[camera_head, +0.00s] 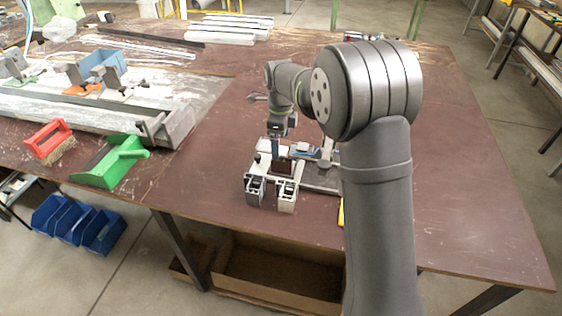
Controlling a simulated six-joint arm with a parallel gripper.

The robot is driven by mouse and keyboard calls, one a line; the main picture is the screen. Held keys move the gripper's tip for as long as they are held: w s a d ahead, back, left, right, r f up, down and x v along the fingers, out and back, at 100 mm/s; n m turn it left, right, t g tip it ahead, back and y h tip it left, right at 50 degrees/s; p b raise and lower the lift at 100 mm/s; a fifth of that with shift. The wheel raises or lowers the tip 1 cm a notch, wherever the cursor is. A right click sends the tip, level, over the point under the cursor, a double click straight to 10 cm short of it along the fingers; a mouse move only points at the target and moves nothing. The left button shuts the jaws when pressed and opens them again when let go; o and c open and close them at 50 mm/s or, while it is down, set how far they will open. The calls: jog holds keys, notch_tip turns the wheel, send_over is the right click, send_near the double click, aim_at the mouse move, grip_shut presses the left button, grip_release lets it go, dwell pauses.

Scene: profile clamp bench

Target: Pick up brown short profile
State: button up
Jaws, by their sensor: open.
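A grey flat plate (322,178) with blue and grey parts lies to the right, partly hidden by my arm. A green dustpan (112,162) and a red brush (50,140) lie at the left. Metal profiles (230,30) lie at the back. The bench's right side (455,170) is clear.

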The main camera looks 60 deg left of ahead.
aim_at(281, 151)
jog(key=shift+w+f, duration=0.1)
jog(key=shift+f, duration=3.4)
jog(key=c, duration=1.1)
